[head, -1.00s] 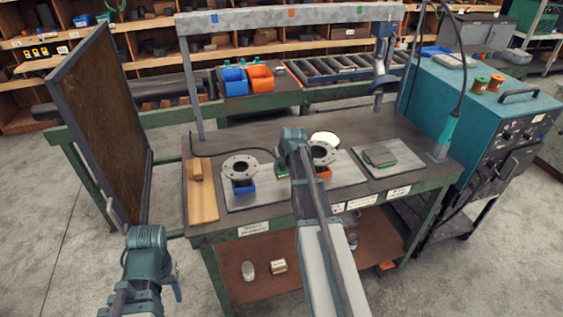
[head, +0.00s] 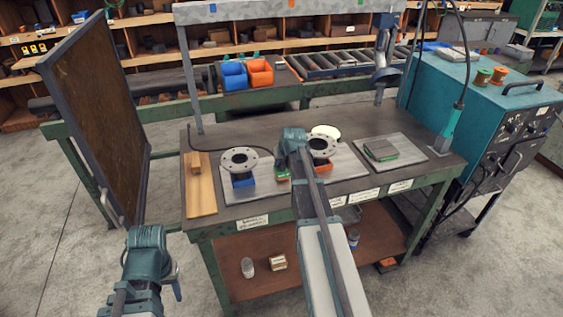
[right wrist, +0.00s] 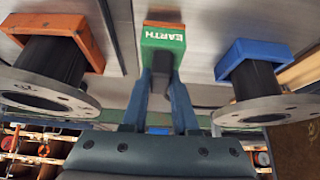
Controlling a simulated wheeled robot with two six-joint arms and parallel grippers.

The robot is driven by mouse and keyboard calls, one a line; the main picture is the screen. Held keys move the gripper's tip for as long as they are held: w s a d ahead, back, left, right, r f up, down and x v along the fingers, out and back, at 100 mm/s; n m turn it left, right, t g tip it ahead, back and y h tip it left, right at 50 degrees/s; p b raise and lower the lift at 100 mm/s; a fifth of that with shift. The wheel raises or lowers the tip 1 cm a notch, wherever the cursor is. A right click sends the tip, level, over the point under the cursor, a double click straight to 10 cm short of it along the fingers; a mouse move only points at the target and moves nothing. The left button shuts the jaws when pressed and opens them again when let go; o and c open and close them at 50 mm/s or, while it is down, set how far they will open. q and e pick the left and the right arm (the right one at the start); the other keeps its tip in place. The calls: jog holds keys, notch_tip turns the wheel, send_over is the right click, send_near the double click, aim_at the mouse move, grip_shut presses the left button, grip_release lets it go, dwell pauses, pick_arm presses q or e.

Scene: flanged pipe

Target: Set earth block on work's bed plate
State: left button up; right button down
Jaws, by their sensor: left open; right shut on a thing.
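The earth block (right wrist: 163,38) is green with a white EARTH label and an orange part at one end. My right gripper (right wrist: 160,68) is shut on it. In the head view the block (head: 283,176) shows as a small green patch beside my right arm, between the two flanged pipe pieces. The grey bed plate (head: 232,197) lies under these pieces on the bench. Whether the block touches the plate I cannot tell. My right gripper's fingers are mostly hidden by my arm in the head view. My left gripper (head: 150,275) is open and empty, low in front of the bench.
The left flanged piece (head: 239,160) sits in a blue support (head: 243,181); the right one (head: 321,146) has an orange support (right wrist: 70,30). They flank my right gripper closely. A second plate (head: 405,155) with a green-edged block stands right. A wooden board (head: 200,195) lies left.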

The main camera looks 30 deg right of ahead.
jog(key=shift+f+b, duration=0.55)
jog(key=shift+b, duration=0.05)
dwell(0.4)
jog(key=c, duration=0.6)
grip_release()
jog(key=shift+s+r, duration=0.1)
jog(key=p+v, duration=1.1)
jog(key=v, duration=0.2)
jog(key=shift+r+p, duration=0.3)
jog(key=shift+p, duration=0.1)
jog(key=shift+s, duration=0.1)
notch_tip(320, 180, up, 9)
jog(key=p, duration=0.9)
